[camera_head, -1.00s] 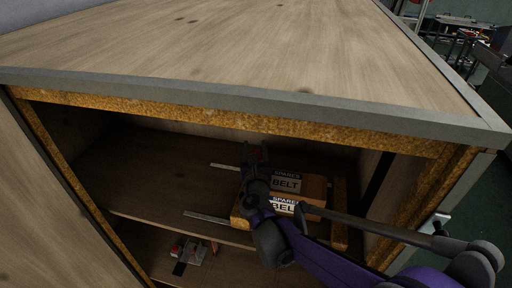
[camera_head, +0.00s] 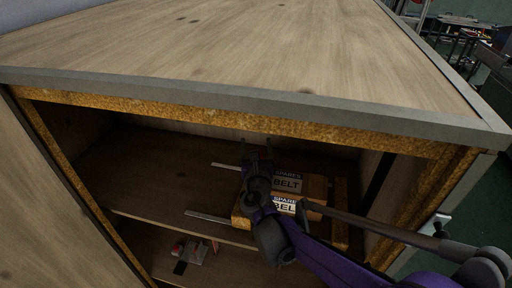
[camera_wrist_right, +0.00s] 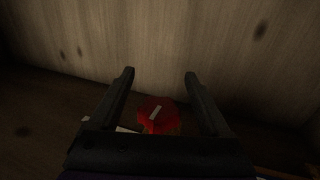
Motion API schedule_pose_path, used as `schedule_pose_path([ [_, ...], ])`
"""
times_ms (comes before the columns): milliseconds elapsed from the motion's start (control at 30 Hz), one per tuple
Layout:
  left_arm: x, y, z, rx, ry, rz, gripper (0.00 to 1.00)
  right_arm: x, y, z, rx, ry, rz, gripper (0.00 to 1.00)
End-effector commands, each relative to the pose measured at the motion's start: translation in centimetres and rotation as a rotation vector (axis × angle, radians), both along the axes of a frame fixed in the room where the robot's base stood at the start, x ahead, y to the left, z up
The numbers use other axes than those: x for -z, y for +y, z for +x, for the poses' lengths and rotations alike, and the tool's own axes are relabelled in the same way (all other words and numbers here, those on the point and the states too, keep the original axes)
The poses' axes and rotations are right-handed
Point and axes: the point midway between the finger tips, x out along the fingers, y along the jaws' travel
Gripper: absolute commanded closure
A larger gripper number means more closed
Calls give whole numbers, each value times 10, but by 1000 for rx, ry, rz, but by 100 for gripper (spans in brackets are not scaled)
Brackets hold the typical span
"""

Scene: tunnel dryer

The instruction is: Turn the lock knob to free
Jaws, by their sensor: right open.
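A red knob (camera_wrist_right: 158,115) with a pale bar mark lies low in the right wrist view, between the bases of my right gripper's fingers as seen from there. The mark slants up to the right. My right gripper (camera_head: 256,145) is inside the cabinet, above the shelf and pointing toward the back wall. Its fingers also show in the right wrist view (camera_wrist_right: 159,74), wide apart with nothing gripped between them. The knob's lower part is hidden by the gripper body. In the head view the knob cannot be made out. My left gripper is out of view.
Small red and grey items (camera_head: 195,250) lie on the lower level. The cabinet top (camera_head: 230,50) overhangs the opening.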

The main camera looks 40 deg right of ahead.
Motion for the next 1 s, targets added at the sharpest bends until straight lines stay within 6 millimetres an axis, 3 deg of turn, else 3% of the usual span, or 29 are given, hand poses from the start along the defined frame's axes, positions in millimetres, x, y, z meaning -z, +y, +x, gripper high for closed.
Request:
schedule_pose_path([
  [300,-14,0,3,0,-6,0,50,-62,0,0,0,-1,-1,19],
  [500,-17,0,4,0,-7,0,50,-86,0,0,0,0,0,19],
  [1000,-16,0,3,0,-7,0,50,-91,0,3,25,-13,-3,20],
])
